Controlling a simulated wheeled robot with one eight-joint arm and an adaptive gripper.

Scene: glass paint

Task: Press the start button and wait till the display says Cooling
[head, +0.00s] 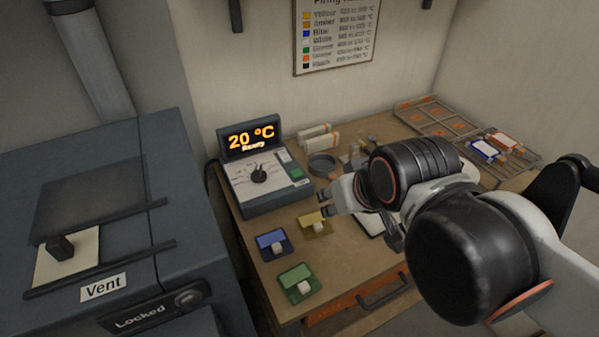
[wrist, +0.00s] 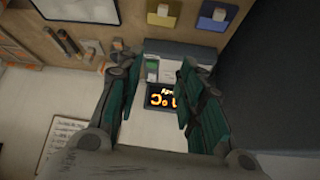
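The control box (head: 262,178) stands on the wooden bench, with a round dial (head: 259,175) on its sloped face. Its display (head: 251,138) reads "20 °C" and "Ready" in orange. A green button (head: 296,174), unlabelled as far as I can read, sits at the right of the face. My gripper (head: 325,203) is just right of the box, above the bench, apart from the button. In the wrist view my gripper (wrist: 156,75) is open and empty, with the display (wrist: 163,96) upside down between its fingers. The right finger hides part of the box.
A grey kiln (head: 140,240) marked "Locked" and "Vent" fills the left. Blue (head: 272,244), yellow (head: 314,224) and green (head: 299,283) pieces lie in front of the box. Trays (head: 437,118) stand back right.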

